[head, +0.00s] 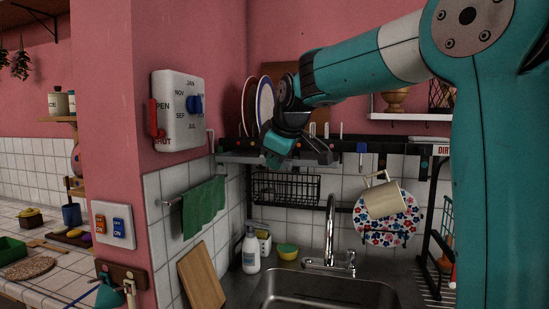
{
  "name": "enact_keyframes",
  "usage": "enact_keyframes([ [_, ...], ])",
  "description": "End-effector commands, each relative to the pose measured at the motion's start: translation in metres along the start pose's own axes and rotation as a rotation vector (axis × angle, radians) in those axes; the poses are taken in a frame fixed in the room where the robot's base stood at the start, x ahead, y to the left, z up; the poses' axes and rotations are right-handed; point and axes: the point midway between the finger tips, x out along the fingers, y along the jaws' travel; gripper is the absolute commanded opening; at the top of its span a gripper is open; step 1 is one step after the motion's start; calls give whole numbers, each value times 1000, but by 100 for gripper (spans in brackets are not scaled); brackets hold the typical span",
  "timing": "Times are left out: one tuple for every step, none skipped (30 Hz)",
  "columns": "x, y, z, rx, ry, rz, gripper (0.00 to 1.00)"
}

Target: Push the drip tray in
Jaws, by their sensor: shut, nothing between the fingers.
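My gripper (322,154) is in front of the rack shelf above the sink, its dark fingers shut and empty, pointing to the right and slightly down. A thin grey strip that looks like the drip tray (236,158) runs along the underside of the black rack shelf, and its left part shows. My gripper and wrist cover much of its middle. I cannot tell how far the tray sticks out or whether my fingers touch it.
Plates (265,101) stand in the rack behind my wrist. The tap (330,230) rises from the sink (320,290). A green towel (204,207) hangs on the left wall.

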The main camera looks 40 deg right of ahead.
Motion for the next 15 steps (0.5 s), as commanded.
enact_keyframes([
  [0,0,0,0,0,0,0],
  [0,0,0,0,0,0,0],
  [0,0,0,0,0,0,0],
  [0,0,0,0,0,0,0],
  [0,0,0,0,0,0,0],
  [1,3,0,0,-1,0,0],
  [2,6,-1,1,-2,-1,0],
  [4,10,-1,1,-2,-1,0],
  [7,18,-2,2,-3,0,0],
  [10,24,-1,3,-5,0,0],
  [13,31,-2,2,-4,0,0],
  [18,41,-1,4,-5,0,0],
  [22,48,-2,3,-5,-1,0],
  [25,54,-2,4,-5,-1,0],
  [29,63,-2,3,-4,-1,0],
])
